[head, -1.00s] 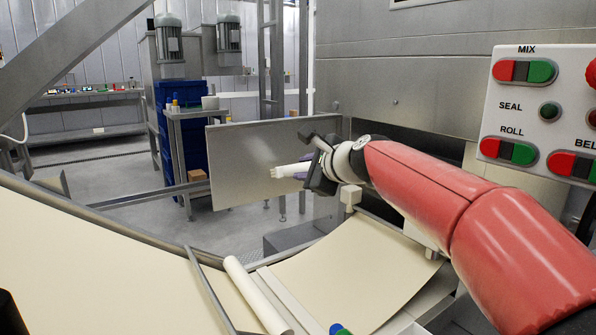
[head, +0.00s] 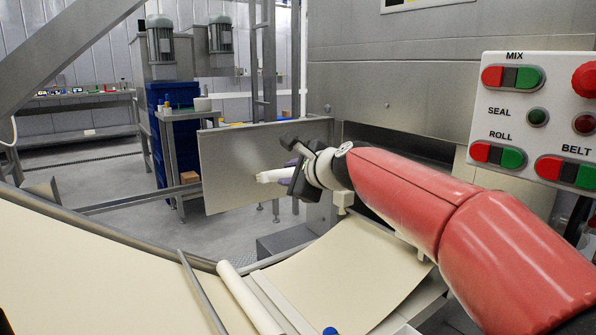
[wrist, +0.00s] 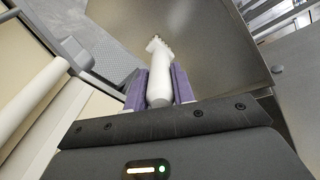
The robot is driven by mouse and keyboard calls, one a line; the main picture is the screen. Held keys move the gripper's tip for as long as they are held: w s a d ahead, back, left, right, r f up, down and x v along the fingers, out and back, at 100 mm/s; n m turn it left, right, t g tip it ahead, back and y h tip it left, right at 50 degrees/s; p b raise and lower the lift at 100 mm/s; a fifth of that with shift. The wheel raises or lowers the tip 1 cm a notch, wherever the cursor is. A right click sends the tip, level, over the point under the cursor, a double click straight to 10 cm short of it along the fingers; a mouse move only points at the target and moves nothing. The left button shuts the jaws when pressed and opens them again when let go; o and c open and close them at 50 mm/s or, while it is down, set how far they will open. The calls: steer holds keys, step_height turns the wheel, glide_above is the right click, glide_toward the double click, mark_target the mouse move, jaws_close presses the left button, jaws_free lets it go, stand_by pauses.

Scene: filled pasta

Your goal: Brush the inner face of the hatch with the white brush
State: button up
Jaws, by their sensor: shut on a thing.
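The hatch (head: 228,160) is a flat grey metal panel standing open at the centre left of the head view. It also fills the upper middle of the wrist view (wrist: 215,45). The white brush (head: 272,176) points left across the panel's face, its head near the middle. In the wrist view the brush (wrist: 160,85) has its handle between the purple finger pads of my gripper (wrist: 160,88), and its bristled head lies against or very near the panel; I cannot tell which. My gripper (head: 293,177) is shut on the handle.
A control box (head: 535,130) with red and green buttons stands at the right. Cream dough sheet (head: 350,265) and a pale roller (head: 247,295) lie below the arm. A side table (head: 190,115) stands behind the hatch.

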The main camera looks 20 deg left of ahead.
steer(key=shift+s+a, duration=1.25)
steer(key=s+d+b, duration=0.3)
steer(key=s+d, duration=0.1)
steer(key=shift+d, duration=0.35)
steer(key=shift+s+d+b, duration=0.85)
steer(key=shift+s+d, duration=0.15)
steer(key=shift+w+a, duration=0.1)
